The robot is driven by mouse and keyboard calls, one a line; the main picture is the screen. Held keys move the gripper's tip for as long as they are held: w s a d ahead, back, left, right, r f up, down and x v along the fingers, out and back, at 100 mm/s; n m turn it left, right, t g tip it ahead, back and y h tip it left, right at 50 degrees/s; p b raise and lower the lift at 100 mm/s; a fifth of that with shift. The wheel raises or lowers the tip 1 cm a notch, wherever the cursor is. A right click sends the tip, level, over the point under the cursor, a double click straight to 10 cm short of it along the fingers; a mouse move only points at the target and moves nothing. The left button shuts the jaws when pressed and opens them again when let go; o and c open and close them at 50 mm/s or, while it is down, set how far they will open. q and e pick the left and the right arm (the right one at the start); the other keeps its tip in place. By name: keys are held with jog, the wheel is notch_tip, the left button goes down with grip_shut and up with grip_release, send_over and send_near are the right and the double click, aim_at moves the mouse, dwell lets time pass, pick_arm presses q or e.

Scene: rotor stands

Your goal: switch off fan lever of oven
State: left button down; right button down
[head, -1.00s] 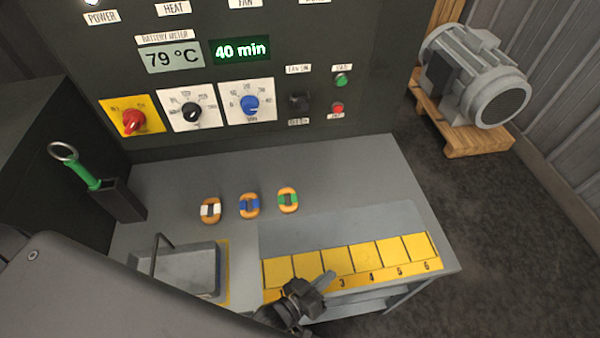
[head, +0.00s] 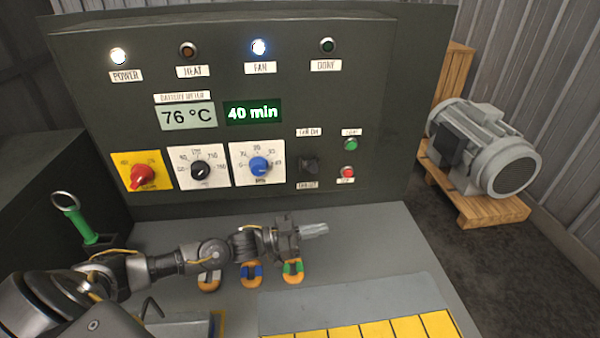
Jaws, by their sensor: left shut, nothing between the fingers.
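The oven's control panel (head: 230,200) faces me. The fan lever (head: 309,166) is a dark switch between two small labels, right of the blue knob (head: 260,167); its exact position is too dark to tell. The blue-white fan lamp (head: 259,47) above is lit. My left gripper (head: 315,230) is shut and empty, pointing right, in front of and below the lever, above the table near the green-marked orange ring. It is apart from the lever. My right gripper is not in view.
Several orange rings with coloured bands, such as the green one (head: 293,271), lie on the table (head: 390,245) under my left arm. Green (head: 351,144) and red (head: 348,172) buttons sit right of the lever. A motor (head: 485,145) rests on a pallet at right.

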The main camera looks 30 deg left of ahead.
pick_arm(q)
jog(key=s+a+r+g+h+b, duration=0.1)
jog(key=s+a+b, duration=0.15)
jog(key=s, duration=0.25)
jog(key=n+t+y+b, duration=0.2)
jog(key=n+t+b, duration=0.2)
jog(key=n+t, duration=0.55)
send_near(311, 167)
jog(key=a, duration=0.3)
jog(key=shift+w+a+n+g, duration=0.2)
jog(key=shift+n+g, duration=0.05)
jog(key=shift+n, duration=0.1)
jog(key=p+x, duration=0.2)
jog(key=x, duration=0.8)
jog(key=shift+f, duration=0.15)
